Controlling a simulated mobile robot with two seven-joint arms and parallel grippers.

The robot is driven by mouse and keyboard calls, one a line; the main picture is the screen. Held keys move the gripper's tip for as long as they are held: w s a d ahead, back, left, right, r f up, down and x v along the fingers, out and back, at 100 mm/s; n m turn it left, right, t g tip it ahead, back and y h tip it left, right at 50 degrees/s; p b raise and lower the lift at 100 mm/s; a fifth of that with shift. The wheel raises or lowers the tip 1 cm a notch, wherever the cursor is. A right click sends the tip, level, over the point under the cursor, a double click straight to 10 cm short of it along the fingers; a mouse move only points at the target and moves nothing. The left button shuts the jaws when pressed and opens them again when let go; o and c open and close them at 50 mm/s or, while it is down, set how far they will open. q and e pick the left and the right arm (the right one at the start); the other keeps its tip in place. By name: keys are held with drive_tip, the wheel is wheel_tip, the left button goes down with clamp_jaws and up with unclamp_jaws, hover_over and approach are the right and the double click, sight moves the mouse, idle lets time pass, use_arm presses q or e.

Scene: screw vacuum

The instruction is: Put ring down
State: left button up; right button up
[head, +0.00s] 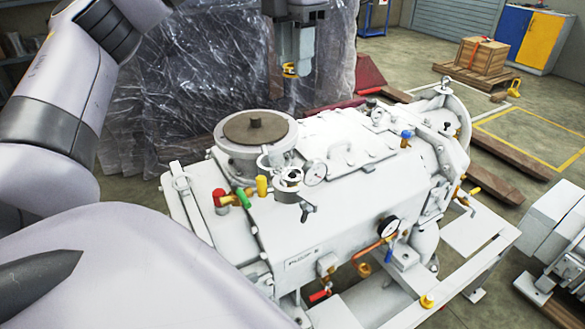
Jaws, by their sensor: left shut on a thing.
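My left gripper (291,72) hangs down from the top of the head view, left of the picture's upper middle. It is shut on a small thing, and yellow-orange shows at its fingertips. The thing is too small to make out clearly as the ring. The gripper appears raised above and behind the white vacuum pump (330,215), apart from it. My right gripper is out of view.
A round flange with a brown cover (256,128) stands on the pump's back left. Red, green and yellow fittings (232,197) stick up nearby. Plastic-wrapped goods (190,90) are behind.

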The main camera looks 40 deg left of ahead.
use_arm(q)
drive_tip(key=b, duration=0.6)
hover_over(293, 175)
wheel_tip(293, 175, down, 15)
drive_tip(key=shift+r, duration=0.1)
wheel_tip(293, 175, down, 5)
drive_tip(key=shift+f, duration=0.6)
drive_tip(key=o, duration=1)
